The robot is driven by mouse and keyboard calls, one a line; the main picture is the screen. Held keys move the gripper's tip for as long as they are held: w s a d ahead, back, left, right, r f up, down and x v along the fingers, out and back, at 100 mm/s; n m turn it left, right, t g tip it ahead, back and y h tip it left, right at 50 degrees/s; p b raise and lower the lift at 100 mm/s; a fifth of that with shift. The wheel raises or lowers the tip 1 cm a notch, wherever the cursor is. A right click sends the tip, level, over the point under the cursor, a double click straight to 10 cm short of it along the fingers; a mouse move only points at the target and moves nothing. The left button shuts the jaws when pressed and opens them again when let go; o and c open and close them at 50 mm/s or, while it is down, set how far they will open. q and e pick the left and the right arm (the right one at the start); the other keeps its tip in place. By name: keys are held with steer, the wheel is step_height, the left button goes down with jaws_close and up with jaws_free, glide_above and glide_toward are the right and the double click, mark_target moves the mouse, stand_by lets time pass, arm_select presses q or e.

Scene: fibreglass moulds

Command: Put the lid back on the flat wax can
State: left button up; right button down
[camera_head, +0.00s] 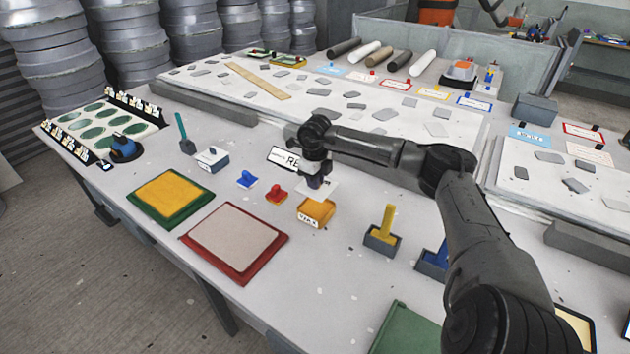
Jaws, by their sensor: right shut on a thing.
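The flat wax can (318,208) is a low yellow-orange box with a white label reading WAX, standing on the grey table. A pale flat lid (328,189) is just above and behind the can's top. My right gripper (315,181) points down and is shut on the lid. The gripper hides part of the lid, and I cannot tell whether the lid touches the can. My left gripper is not in view.
A red stamp (276,194) and a blue stamp (246,179) stand left of the can. A red-framed pad (277,258) lies in front. A grey holder with a yellow tool (381,240) stands to the right. A white sign (284,157) is behind.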

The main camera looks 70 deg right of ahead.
steer(key=shift+r+p, duration=0.1)
steer(key=shift+p, duration=0.3)
steer(key=shift+f+b, duration=1.45)
steer(key=shift+f, duration=1.85)
steer(key=shift+f, duration=0.2)
steer(key=shift+f, duration=0.5)
